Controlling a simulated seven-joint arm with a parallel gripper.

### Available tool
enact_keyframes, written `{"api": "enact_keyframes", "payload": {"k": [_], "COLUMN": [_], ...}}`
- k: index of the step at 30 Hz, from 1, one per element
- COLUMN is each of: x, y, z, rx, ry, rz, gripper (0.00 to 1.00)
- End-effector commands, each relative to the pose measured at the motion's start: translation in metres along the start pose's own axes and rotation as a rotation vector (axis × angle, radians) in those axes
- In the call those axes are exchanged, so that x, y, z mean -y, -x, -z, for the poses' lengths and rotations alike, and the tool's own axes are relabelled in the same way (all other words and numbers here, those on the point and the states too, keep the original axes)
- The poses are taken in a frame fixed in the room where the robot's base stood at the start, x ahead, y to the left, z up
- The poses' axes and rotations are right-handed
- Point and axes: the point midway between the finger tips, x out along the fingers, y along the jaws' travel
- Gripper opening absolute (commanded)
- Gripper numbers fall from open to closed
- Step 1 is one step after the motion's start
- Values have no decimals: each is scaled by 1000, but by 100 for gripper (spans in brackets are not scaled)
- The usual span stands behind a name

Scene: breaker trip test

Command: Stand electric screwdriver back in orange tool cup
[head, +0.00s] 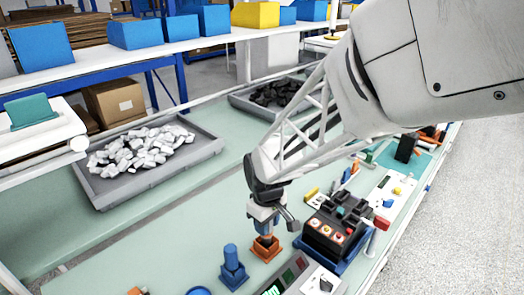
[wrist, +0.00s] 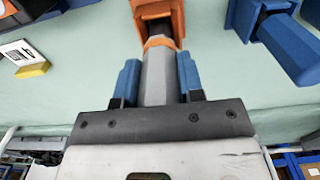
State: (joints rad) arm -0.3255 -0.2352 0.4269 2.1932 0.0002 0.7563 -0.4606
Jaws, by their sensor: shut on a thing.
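The electric screwdriver (wrist: 157,78) has a grey body with an orange band and a dark front part. In the wrist view it lies between the blue fingers of my gripper (wrist: 158,70), which is shut on it. Its dark end points at the orange tool cup (wrist: 145,10) and seems to reach its mouth; how deep it sits is hidden. In the head view the orange cup (head: 257,252) stands on the bench right under my gripper (head: 264,222). The screwdriver looks roughly upright there and is mostly hidden by my gripper.
A blue holder (head: 232,268) stands close left of the orange cup; it also shows in the wrist view (wrist: 285,45). A black device with coloured buttons (head: 328,232) is close on the right, with a meter (head: 300,277) in front. A tray of white parts (head: 150,152) lies behind.

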Motion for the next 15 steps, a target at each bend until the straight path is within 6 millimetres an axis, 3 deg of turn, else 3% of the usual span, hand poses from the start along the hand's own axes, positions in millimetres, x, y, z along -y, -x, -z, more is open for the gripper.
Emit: {"api": "enact_keyframes", "payload": {"k": [15], "x": [0], "y": [-9], "z": [0], "rx": [0], "ry": [0], "rz": [0], "gripper": [12]}}
